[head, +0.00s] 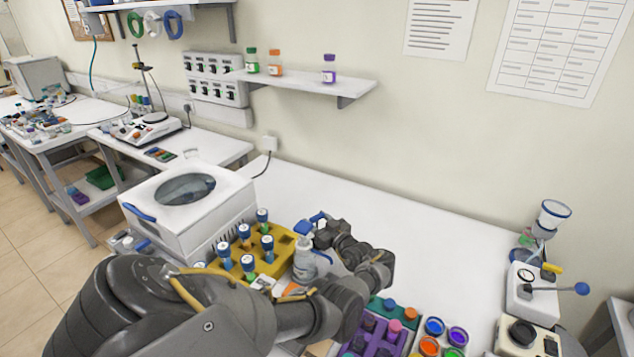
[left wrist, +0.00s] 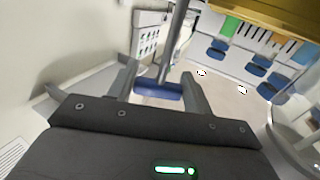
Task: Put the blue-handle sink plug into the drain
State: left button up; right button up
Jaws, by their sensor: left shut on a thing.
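My left gripper (head: 318,228) is in the middle of the head view, above the white bench and just behind the yellow rack. In the left wrist view its two fingers (left wrist: 160,92) are shut on a blue handle bar (left wrist: 158,91). A grey rod runs from the bar toward the top of the picture. This looks like the blue-handle sink plug; its far end is out of the frame. In the head view a small blue part (head: 309,222) shows at the fingertips, partly hidden. I cannot make out the drain in either view. My right gripper is not in view.
A yellow rack (head: 284,243) with several blue-capped tubes stands beside a white centrifuge-like box (head: 190,205). A spray bottle (head: 304,262) is close to my left wrist. A purple tray (head: 380,338) and coloured cups are in front. The bench (head: 440,240) is clear to the right.

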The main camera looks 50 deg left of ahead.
pick_arm(q)
jog(key=o, duration=1.3)
jog(key=shift+f, duration=0.1)
jog(key=shift+c, duration=0.2)
